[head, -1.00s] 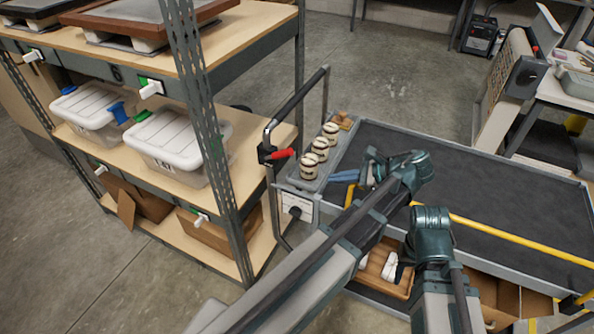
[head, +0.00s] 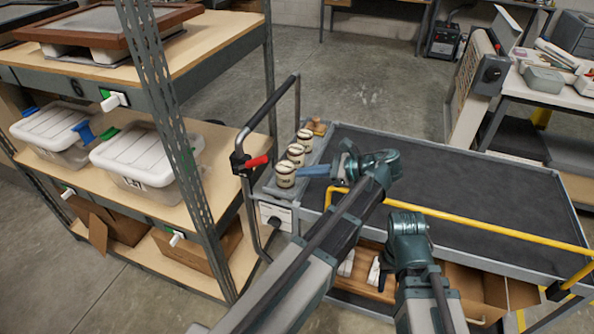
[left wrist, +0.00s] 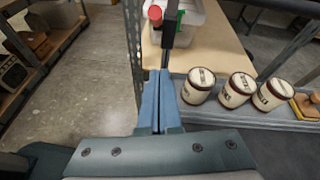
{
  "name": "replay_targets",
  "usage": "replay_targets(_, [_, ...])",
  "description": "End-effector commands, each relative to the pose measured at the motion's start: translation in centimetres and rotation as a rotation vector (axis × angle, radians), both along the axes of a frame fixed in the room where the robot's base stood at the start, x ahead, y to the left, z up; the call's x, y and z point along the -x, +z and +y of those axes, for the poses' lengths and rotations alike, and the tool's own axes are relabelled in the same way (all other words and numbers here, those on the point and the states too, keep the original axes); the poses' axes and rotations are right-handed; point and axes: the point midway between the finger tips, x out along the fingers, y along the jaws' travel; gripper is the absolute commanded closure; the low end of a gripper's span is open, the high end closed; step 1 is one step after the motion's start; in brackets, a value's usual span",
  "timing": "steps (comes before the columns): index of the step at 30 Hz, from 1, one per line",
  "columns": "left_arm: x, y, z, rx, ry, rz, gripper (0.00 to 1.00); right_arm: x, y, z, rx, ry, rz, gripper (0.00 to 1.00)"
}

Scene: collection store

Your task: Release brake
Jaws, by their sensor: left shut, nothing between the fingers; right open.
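The red brake lever (head: 257,161) sticks out from a black clamp on the upright of the cart's dark push handle (head: 242,140). In the left wrist view its red end (left wrist: 154,14) shows at the top, beside the dark handle bar. My left gripper (head: 303,171) is over the cart's left end, its blue fingers pointing left toward the lever. The fingers (left wrist: 161,80) are shut together with nothing between them, and a gap separates them from the lever. My right arm is folded low at the cart's near side; its fingers do not show.
Several-tiered shelving (head: 140,100) with lidded tubs stands left of the cart. Three labelled jars (head: 285,174) stand in the cart's end tray close to my left fingers. A yellow rail (head: 480,226) runs along the cart's near side. The cart's dark top (head: 450,185) is clear.

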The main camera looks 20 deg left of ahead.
Motion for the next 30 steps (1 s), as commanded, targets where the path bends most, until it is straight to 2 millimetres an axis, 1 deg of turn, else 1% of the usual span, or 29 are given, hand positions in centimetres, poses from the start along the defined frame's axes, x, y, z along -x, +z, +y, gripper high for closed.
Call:
replay_targets(1, [0.3, -0.7, 1.0, -0.001, 0.004, -0.001, 1.0, 0.0, -0.7, 0.0, 0.0, 0.0, 0.0, 0.5])
replay_targets(3, [0.4, -1.3, 2.4, 0.0, 0.005, 0.0, 1.0, 0.0, -1.3, 0.0, 0.0, 0.0, 0.0, 0.5])
replay_targets(12, [0.9, -3.4, 8.0, 0.0, 0.003, 0.0, 1.0, 0.0, -3.4, 0.0, 0.0, 0.0, 0.0, 0.5])
replay_targets(13, [1.0, -1.9, 8.1, 0.0, 0.002, 0.001, 1.0, 0.0, -1.9, 0.0, 0.0, 0.0, 0.0, 0.5])
replay_targets(15, [1.1, -1.0, 8.5, 0.0, 0.0, 0.0, 1.0, 0.0, -1.0, 0.0, 0.0, 0.0, 0.0, 0.5])
replay_targets(18, [1.3, -0.3, 9.0, 0.0, 0.0, 0.0, 1.0, 0.0, -0.3, 0.0, 0.0, 0.0, 0.0, 0.5])
replay_targets(23, [1.5, 0.2, 9.6, 0.0, 0.001, 0.0, 1.0, 0.0, 0.2, 0.0, 0.0, 0.0, 0.0, 0.5])
replay_targets(30, [1.5, 0.3, 9.7, 0.0, 0.0, 0.0, 1.0, 0.0, 0.3, 0.0, 0.0, 0.0, 0.0, 0.5])
